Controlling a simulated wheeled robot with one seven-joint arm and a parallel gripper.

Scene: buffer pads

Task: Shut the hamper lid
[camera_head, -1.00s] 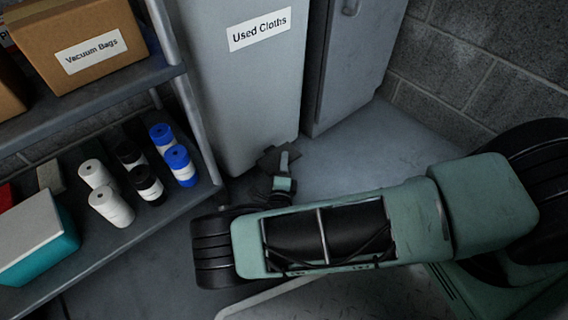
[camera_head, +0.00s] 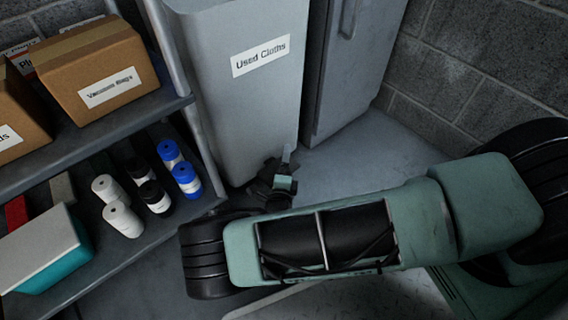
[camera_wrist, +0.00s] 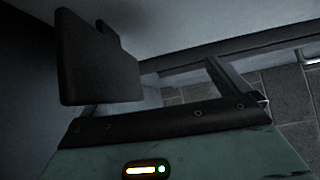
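The hamper (camera_head: 246,110) is a tall grey bin with a white "Used Cloths" label, standing at the upper middle of the head view. Its top runs to the picture's upper edge, and I cannot make out the lid or how it stands. My gripper (camera_head: 280,170) is low in front of the hamper's lower right part; I cannot tell whether it touches. In the wrist view my gripper (camera_wrist: 180,85) has its two dark fingers apart with nothing seen between them. A pale grey surface fills the top of that view.
A shelf unit (camera_head: 80,142) at the left holds cardboard boxes (camera_head: 100,75), several bottle-like rolls (camera_head: 150,190) and a teal box (camera_head: 45,250). A grey cabinet (camera_head: 345,65) stands right of the hamper, near a block wall (camera_head: 480,70). Floor (camera_head: 370,150) is clear before the cabinet.

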